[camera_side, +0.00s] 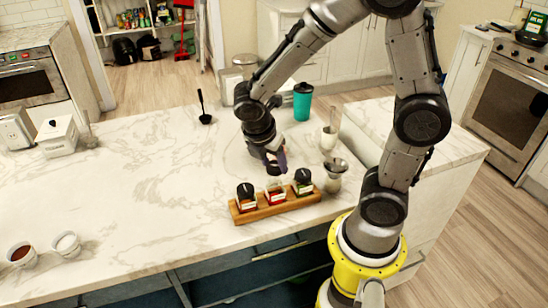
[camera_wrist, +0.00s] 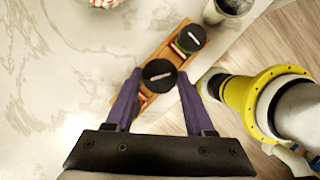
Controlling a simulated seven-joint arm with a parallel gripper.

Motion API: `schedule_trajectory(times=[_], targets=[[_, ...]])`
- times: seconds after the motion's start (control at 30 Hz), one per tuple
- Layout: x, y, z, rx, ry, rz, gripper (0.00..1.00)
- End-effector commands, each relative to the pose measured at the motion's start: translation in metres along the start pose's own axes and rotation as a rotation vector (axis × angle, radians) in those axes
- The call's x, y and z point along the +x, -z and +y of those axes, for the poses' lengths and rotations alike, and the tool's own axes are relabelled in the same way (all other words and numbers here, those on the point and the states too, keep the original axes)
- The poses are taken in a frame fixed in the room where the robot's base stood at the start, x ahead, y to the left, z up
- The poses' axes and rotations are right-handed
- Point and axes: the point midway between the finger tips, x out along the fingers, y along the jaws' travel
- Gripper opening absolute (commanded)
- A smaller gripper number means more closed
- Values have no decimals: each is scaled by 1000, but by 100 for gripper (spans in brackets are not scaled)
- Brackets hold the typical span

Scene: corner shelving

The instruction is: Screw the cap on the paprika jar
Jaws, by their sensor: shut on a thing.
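My gripper (camera_side: 275,160) points down over the middle of a wooden rack and is shut on a round black cap (camera_wrist: 160,71) with a light mark on top. In the wrist view my purple fingers (camera_wrist: 159,76) sit on either side of the cap. The cap is above the middle jar (camera_side: 275,195), which has red contents and is likely the paprika jar; its label is too small to read. The jar stands upright in the rack. A narrow gap seems to show between cap and jar. In the wrist view the cap hides the jar's mouth.
The wooden rack (camera_side: 247,215) also holds a left jar (camera_side: 245,196) and a right jar (camera_side: 302,181), both black-capped. A metal cup (camera_side: 336,167) stands close at the right. A teal tumbler (camera_side: 302,101) is behind.

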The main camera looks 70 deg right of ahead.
Motion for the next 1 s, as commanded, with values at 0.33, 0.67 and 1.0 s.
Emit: schedule_trajectory(times=[0.33, 0.67, 1.0], targets=[[18, 7, 0, 0, 2, 1, 0], [34, 14, 0, 0, 1, 2, 0], [44, 18, 0, 1, 0, 2, 0]])
